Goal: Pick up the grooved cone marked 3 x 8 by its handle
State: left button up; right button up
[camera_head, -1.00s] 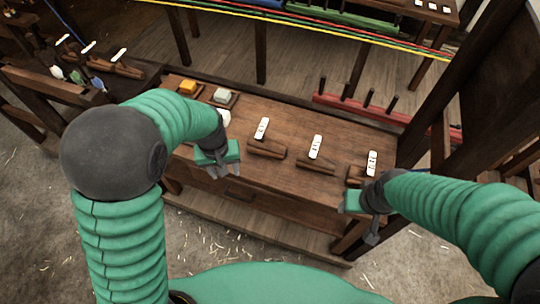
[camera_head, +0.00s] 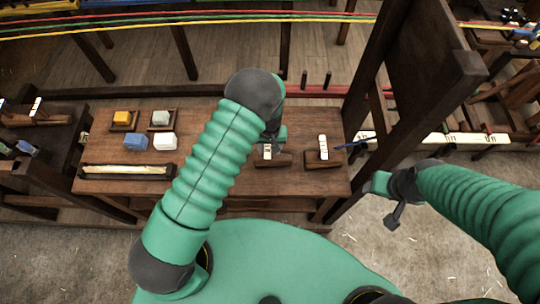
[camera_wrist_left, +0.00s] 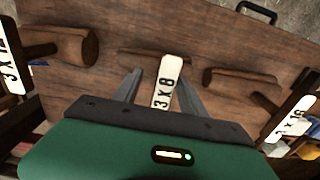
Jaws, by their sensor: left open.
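The wooden cone marked 3 x 8 (camera_wrist_left: 140,60) lies on the bench, with its white label (camera_wrist_left: 165,82) between my left gripper's fingers in the left wrist view. The label hides part of the cone, and I cannot make out the handle clearly. In the head view this cone (camera_head: 280,161) is partly under my left gripper (camera_head: 268,147). My left gripper (camera_wrist_left: 160,88) is open, its fingers on either side of the label, with no visible grip. My right gripper (camera_head: 380,185) is beyond the bench's right end; its fingers are unclear.
Other labelled cones flank it: one to the right in the head view (camera_head: 323,160) and one on the wrist view's right (camera_wrist_left: 238,83). Several coloured blocks (camera_head: 136,142) and a long dark tray (camera_head: 125,172) are on the bench's left. A dark post (camera_head: 368,75) rises behind its right end.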

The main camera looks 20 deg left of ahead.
pick_arm(q)
jog(key=shift+w+d+f, duration=0.1)
jog(key=shift+d+f, duration=0.05)
jog(key=shift+f, duration=0.45)
jog(key=shift+w+d+f, duration=0.1)
jog(key=shift+d+f, duration=0.05)
jog(key=shift+f, duration=0.4)
jog(key=shift+w+a+f, duration=0.1)
jog(key=shift+a+f, duration=0.1)
jog(key=shift+f, duration=0.05)
jog(key=shift+a, duration=0.85)
jog(key=c, duration=0.4)
jog(key=shift+a, duration=0.1)
jog(key=shift+c, duration=2.2)
jog(key=shift+d, duration=0.3)
grip_shut()
jog(key=shift+d, duration=0.55)
jog(key=shift+a, duration=0.65)
jog(key=shift+d+r, duration=0.1)
jog(key=shift+d, duration=0.35)
pick_arm(e)
jog(key=shift+w+d+r, duration=0.1)
jog(key=shift+w+r, duration=0.15)
jog(key=shift+r, duration=0.05)
